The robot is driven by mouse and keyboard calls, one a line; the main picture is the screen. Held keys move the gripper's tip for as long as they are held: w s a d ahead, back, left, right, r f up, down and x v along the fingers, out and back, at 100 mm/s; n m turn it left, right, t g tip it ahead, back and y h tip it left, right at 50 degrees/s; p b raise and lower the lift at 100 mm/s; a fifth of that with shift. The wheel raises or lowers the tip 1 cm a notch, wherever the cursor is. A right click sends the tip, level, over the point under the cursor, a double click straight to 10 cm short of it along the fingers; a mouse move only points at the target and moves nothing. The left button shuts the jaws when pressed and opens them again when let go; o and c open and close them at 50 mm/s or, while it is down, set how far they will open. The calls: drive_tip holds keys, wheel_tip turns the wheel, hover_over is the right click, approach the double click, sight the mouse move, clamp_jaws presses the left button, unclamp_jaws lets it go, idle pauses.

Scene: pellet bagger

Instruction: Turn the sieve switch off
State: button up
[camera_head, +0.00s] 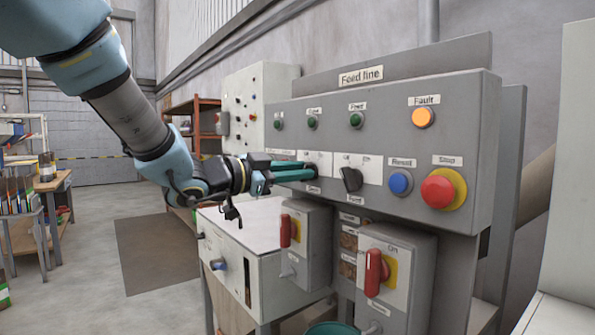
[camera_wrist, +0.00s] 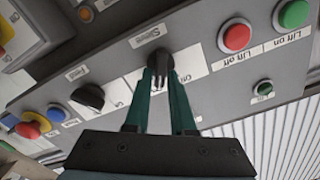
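The sieve switch is a black rotary knob (camera_wrist: 162,60) on a white plate under a "Sieve" label in the wrist view. The teal fingers of my gripper (camera_wrist: 163,82) reach to the knob, one on each side. The knob's narrow grip shows between the fingertips. I cannot tell whether the fingers press on it or stand slightly apart. In the head view my gripper (camera_head: 293,171) is at the grey "Feed line" panel (camera_head: 460,120), and its fingers hide the sieve knob. Which way the knob points is unclear.
The black feed knob (camera_head: 351,180) is just right of my gripper. Blue reset (camera_head: 400,183) and red stop (camera_head: 438,191) buttons are further right. Red-handled switch boxes (camera_head: 313,245) stand below. Red (camera_wrist: 234,36) and green (camera_wrist: 292,14) lift buttons are near in the wrist view.

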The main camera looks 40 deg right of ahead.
clamp_jaws()
drive_tip(key=shift+r+p, duration=0.1)
drive_tip(key=shift+p, duration=0.2)
drive_tip(key=shift+w+n+p, duration=0.15)
drive_tip(key=shift+n+p, duration=1.8)
drive_tip(key=shift+w+n+p, duration=0.15)
drive_tip(key=shift+n+p, duration=1.8)
drive_tip(key=shift+n, duration=0.05)
drive_tip(key=shift+w+n+p, duration=0.15)
drive_tip(key=shift+n+p, duration=1.8)
